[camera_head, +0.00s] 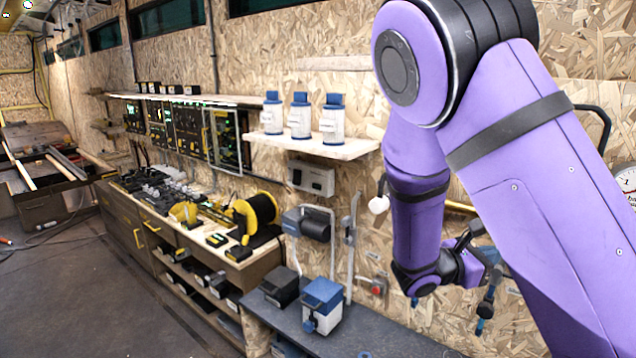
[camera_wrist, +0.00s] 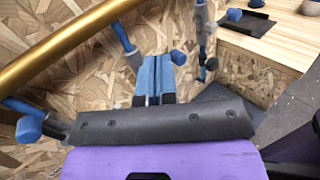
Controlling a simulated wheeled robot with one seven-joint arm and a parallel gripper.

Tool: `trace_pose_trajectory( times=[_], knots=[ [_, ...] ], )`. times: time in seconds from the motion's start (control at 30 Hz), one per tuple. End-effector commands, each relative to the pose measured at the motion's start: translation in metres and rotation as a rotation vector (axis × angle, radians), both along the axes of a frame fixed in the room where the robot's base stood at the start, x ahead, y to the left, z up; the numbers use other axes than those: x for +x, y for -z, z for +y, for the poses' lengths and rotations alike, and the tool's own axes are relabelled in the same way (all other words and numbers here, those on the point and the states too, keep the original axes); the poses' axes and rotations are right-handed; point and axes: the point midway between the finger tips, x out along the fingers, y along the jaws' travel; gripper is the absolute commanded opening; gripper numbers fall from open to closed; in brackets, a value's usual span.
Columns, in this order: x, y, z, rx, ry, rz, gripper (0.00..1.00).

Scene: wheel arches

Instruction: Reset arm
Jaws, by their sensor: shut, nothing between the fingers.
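My purple arm (camera_head: 430,190) fills the right side of the head view, folded down from a large upper link, with its wrist (camera_head: 425,275) low in front of the chipboard wall. In the wrist view my gripper (camera_wrist: 160,78) has its two blue fingers pressed together, with nothing between them. The fingers point toward the chipboard wall. In the head view I cannot clearly make out the fingers among the dark and blue parts near the wrist.
A brass pipe (camera_wrist: 70,45) crosses close by in the wrist view, near blue-ended wall handles (camera_wrist: 125,40). A shelf (camera_head: 315,146) holds white-and-blue containers. A grey bench (camera_head: 370,330) carries a blue-and-white box (camera_head: 322,305). Open floor (camera_head: 80,300) lies left.

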Motion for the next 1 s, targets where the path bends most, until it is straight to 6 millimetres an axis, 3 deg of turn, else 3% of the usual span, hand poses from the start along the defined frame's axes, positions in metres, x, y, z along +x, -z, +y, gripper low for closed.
trace_pose_trajectory(
  times=[0.2, 0.43, 0.67, 1.0],
  knots=[
    [-0.042, -0.016, -0.024, 0.288, 0.217, -0.148, 0.00],
    [-0.084, -0.033, -0.033, 0.569, 0.426, -0.317, 0.00],
    [-0.123, -0.055, -0.029, 0.839, 0.612, -0.499, 0.00],
    [-0.175, -0.096, -0.008, 1.218, 0.833, -0.790, 0.00]
  ],
)
